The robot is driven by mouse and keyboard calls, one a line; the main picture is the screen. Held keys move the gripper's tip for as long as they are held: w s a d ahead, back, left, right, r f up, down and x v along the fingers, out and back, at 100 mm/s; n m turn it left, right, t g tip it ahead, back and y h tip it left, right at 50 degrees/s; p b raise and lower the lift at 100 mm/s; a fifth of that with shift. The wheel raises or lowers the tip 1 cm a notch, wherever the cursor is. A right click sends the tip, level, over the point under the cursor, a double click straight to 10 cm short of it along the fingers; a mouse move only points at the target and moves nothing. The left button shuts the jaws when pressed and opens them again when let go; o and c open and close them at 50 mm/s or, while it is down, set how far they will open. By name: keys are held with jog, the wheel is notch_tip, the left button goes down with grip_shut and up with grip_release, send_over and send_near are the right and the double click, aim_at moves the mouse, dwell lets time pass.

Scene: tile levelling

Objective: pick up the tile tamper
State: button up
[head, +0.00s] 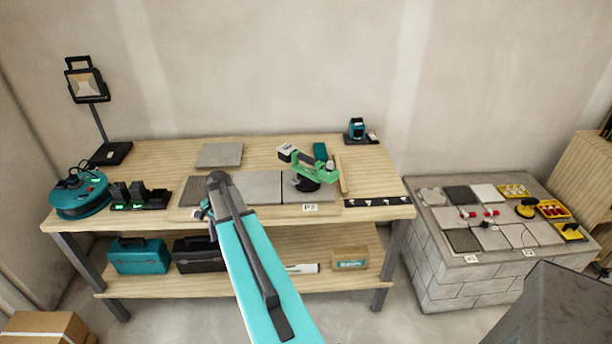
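A green power tool with a pale battery end and a dark round pad, which looks like the tile tamper (322,168), stands on the wooden workbench (268,147) in the head view. Its pad is over the right-hand grey tile (296,195), behind a "P2" label. My arm reaches up from the bottom, in front of the bench. My gripper (204,211) shows only as a small dark part left of the arm's end, well left of the tamper and apart from it. Its fingers are mostly hidden, so I cannot tell whether it is open or shut.
Battery chargers (138,195), a teal cable reel (79,193) and a work lamp (86,84) stand at the bench's left. A loose tile (220,154) lies at the back. A teal device (357,128) stands back right. A block stand (450,268) with tiles is at right.

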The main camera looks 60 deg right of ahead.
jog(key=d+r+m, duration=0.1)
jog(key=d+r, duration=0.1)
jog(key=d, duration=0.1)
jog(key=d+r+m, duration=0.2)
jog(key=d+r, duration=0.1)
jog(key=d, duration=0.1)
jog(key=d+r+m+t, duration=0.1)
jog(key=d+r, duration=0.2)
jog(key=d, duration=0.1)
jog(key=shift+r+m, duration=0.15)
jog(key=shift+m, duration=0.25)
jog(key=s+d+r+m+t, duration=0.1)
jog(key=s+d+r+m, duration=0.15)
jog(key=d, duration=0.25)
jog(key=s+d+r+m, duration=0.1)
jog(key=d+r+m, duration=0.15)
jog(key=d, duration=0.25)
jog(key=m+t+h, duration=0.1)
jog(key=m+h, duration=0.1)
jog(key=m, duration=0.7)
send_near(309, 157)
jog(key=v, duration=0.2)
jog(key=shift+s, duration=0.15)
jog(key=p+x, duration=0.2)
jog(key=x, duration=0.6)
jog(key=shift+w+f, duration=0.2)
jog(key=shift+p, duration=0.3)
